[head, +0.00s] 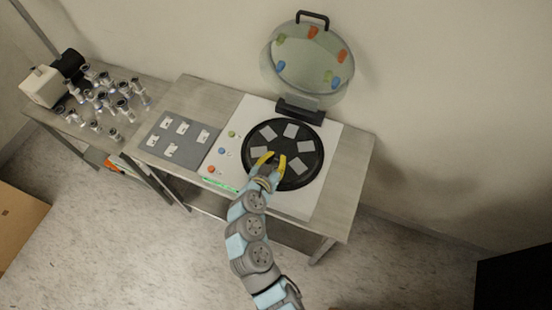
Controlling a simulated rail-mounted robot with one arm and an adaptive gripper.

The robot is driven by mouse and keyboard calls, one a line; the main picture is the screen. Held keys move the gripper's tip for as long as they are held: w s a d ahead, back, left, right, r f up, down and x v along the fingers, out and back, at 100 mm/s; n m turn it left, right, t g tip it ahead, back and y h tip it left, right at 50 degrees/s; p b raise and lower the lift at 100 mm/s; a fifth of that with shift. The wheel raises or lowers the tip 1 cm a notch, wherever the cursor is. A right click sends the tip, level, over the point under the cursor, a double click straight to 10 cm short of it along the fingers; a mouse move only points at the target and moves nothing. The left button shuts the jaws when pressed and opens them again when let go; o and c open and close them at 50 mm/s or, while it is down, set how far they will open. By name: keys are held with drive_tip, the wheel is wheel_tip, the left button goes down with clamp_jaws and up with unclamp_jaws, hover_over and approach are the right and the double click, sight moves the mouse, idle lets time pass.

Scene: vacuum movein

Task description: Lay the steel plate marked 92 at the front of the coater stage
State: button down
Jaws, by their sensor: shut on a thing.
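The coater stage (284,148) is a black round disc with several grey steel plates lying on it in a ring. My gripper (272,160) is over the front left part of the disc, with its yellow fingers pointing towards the disc's middle. It is shut on a small steel plate that the fingers mostly hide. No number can be read on any plate at this size, so I cannot tell the 92 mark. I cannot tell whether the held plate touches the disc.
The round glass lid (306,68) stands open behind the stage, with coloured tabs. A grey tray (188,148) with several white-marked pieces lies left of the coater. Coloured buttons (221,151) sit between them. A side table (75,130) at far left holds several metal fittings.

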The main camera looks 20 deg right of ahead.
drive_tip(key=shift+f, duration=0.4)
drive_tip(key=shift+f+b, duration=0.2)
drive_tip(key=shift+b, duration=0.1)
drive_tip(key=c, duration=1.1)
unclamp_jaws()
drive_tip(key=shift+c, duration=0.2)
drive_tip(key=shift+r, duration=0.1)
drive_tip(key=shift+r, duration=0.1)
